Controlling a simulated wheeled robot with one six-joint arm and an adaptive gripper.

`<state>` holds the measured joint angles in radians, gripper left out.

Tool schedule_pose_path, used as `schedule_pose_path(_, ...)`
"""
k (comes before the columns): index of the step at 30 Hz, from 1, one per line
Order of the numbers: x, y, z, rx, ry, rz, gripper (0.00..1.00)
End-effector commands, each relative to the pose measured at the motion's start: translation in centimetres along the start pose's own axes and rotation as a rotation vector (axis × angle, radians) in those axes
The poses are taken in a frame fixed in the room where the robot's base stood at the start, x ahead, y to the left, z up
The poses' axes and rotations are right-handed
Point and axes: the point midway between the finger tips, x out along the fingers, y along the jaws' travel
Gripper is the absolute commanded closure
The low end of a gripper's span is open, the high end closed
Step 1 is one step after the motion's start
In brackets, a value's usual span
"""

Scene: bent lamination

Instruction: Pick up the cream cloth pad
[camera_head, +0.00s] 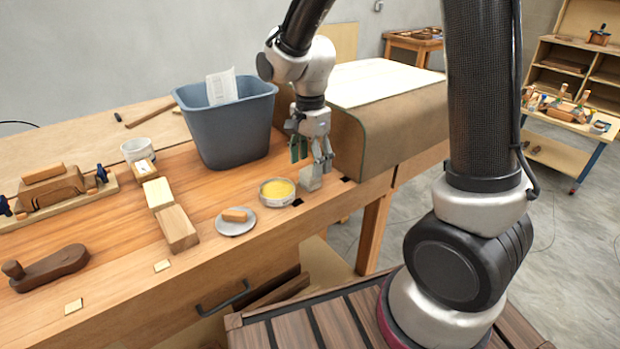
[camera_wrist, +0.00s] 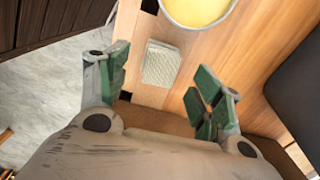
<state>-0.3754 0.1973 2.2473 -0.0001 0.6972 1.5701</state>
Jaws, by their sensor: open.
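The cream cloth pad (camera_wrist: 161,64) lies on the wooden bench in the wrist view, close to the tin of yellow paste (camera_wrist: 198,8). In the head view the pad (camera_head: 310,180) shows as a small pale shape near the bench's front edge, just below my fingertips. My gripper (camera_head: 311,158) is open and points down over it. In the wrist view the green-padded fingers of my gripper (camera_wrist: 158,82) stand apart, with the pad ahead of and between them. Nothing is held.
A blue-grey bin (camera_head: 228,130) stands behind. A large curved brown form (camera_head: 400,125) rises close on the right.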

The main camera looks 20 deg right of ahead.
Motion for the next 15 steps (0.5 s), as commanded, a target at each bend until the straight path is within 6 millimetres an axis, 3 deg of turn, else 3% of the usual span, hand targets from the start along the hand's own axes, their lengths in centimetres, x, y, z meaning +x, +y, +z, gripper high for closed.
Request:
schedule_pose_path(6, 3.3, 0.1, 0.2, -0.001, 0.0, 0.004, 0.34)
schedule_pose_path(15, 3.9, 0.0, 0.1, -0.002, 0.0, 0.0, 0.34)
